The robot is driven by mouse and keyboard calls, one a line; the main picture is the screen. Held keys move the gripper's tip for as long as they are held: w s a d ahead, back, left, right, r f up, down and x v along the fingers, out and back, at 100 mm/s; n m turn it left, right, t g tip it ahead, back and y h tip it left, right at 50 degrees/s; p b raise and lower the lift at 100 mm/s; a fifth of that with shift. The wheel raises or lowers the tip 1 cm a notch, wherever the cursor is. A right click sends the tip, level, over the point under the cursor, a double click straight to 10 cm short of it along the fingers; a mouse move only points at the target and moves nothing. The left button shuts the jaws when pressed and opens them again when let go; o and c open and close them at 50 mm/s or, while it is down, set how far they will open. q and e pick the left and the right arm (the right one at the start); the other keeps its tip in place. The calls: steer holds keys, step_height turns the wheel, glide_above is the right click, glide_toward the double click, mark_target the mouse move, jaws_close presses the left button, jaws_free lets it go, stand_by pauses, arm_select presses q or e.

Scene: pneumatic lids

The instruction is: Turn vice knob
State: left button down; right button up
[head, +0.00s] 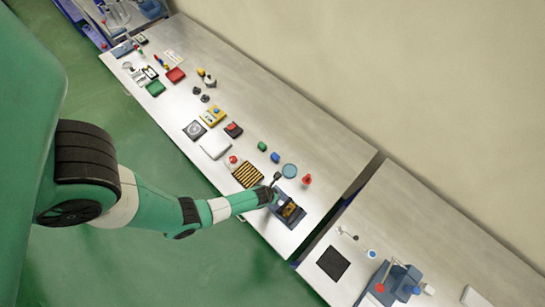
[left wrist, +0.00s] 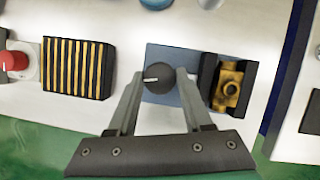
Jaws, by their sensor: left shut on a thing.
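The vice has a blue-grey base (left wrist: 160,58), dark jaws and a brass-coloured block (left wrist: 229,85) between them. In the head view the vice (head: 289,212) sits near the front right end of the long table. Its round black knob (left wrist: 158,78), with a white mark line, is on the left side of the vice in the left wrist view. My left gripper (left wrist: 158,88) is shut on the knob, one finger on each side of it. In the head view my left gripper (head: 270,196) is at the vice, and its fingertips are hard to make out. My right gripper is not in view.
A black-and-yellow striped block (left wrist: 77,68) lies left of the vice, with a red button (left wrist: 14,61) beyond it. A red cone-like piece (head: 307,180) and a blue-grey disc (head: 289,170) stand behind. A gap separates this table from the second table (head: 400,230).

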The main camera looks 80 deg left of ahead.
arm_select(q)
steer(key=shift+f, duration=0.1)
stand_by(0.4)
steer(key=shift+c, duration=1.6)
jaws_free()
steer(key=shift+r, duration=0.2)
steer(key=shift+s+d+r, duration=0.1)
steer(key=shift+d+r, duration=0.05)
steer(key=shift+r, duration=0.1)
steer(key=shift+v, duration=1.2)
steer(key=s+d+b, duration=0.1)
steer(key=s+d, duration=0.7)
steer(key=shift+s+d, duration=0.2)
steer(key=shift+f, duration=0.1)
